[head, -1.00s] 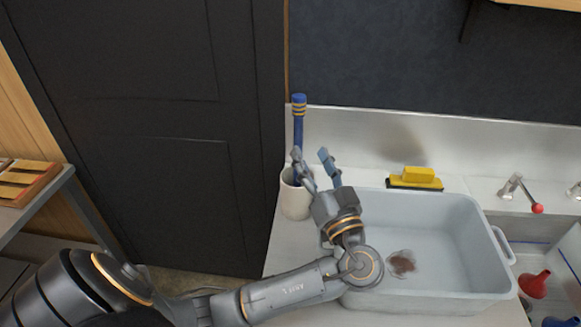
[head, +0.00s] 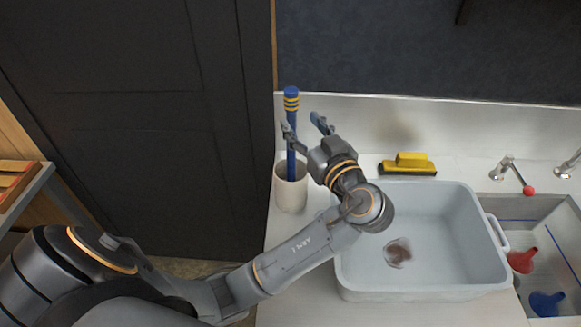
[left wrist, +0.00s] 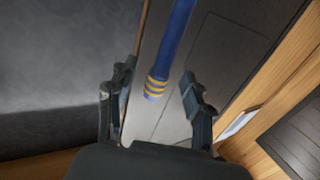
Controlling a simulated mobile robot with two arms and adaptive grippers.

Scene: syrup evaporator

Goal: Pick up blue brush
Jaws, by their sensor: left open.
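The blue brush (head: 291,135) stands upright in a white cup (head: 290,190) on the counter. Its blue handle has yellow bands near the top, and its lower end is hidden in the cup. My left gripper (head: 305,122) is open beside the handle, with its fingers pointing up and left. In the left wrist view the brush handle (left wrist: 172,45) shows beyond and between the spread fingers of the gripper (left wrist: 155,95), nearer the right one. I cannot tell whether a finger touches it. My right gripper is not in view.
A grey basin (head: 440,290) with a reddish-brown stain sits right of the cup. A yellow and black scraper-like tool (head: 408,164) lies behind it. A sink with a red funnel (head: 522,261) and a blue funnel (head: 547,303) is at the right. A dark door (head: 150,150) stands left.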

